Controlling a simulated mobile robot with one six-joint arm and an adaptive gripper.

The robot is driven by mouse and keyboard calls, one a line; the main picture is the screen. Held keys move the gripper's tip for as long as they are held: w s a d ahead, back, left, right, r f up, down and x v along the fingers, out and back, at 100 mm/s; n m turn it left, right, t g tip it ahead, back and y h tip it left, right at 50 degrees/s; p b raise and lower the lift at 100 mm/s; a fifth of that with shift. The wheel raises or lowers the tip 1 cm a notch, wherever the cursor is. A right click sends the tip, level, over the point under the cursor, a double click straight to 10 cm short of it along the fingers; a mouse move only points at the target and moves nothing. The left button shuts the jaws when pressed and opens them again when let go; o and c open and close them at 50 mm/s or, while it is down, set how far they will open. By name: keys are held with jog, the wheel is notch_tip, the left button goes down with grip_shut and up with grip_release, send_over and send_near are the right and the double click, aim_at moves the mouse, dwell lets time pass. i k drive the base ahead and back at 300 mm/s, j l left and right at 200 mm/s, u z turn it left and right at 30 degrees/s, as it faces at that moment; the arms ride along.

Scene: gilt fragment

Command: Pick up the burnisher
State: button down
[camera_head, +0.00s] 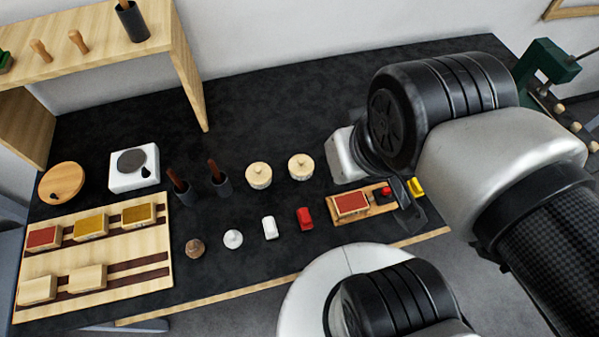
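I cannot single out the burnisher with certainty. Two dark cups, the left one (181,190) and the right one (220,185), each hold an upright tool with a reddish-brown handle; the tools' lower ends are hidden. My gripper (406,198) reaches down at the right part of the table, by the right end of a small wooden tray (379,207). Only a dark finger part shows, and my arm hides the rest. I cannot tell whether it is open or holds anything. A red block (351,204) lies on that tray.
The black table (270,115) is clear at the back. Two lidded round pots (259,175) (301,166), a white block (269,228) and a red block (305,218) stand mid-table. A striped board (135,265) with several blocks lies left. A wooden shelf (85,60) overhangs the back left.

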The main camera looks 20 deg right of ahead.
aim_at(171, 175)
jog(key=j, duration=1.65)
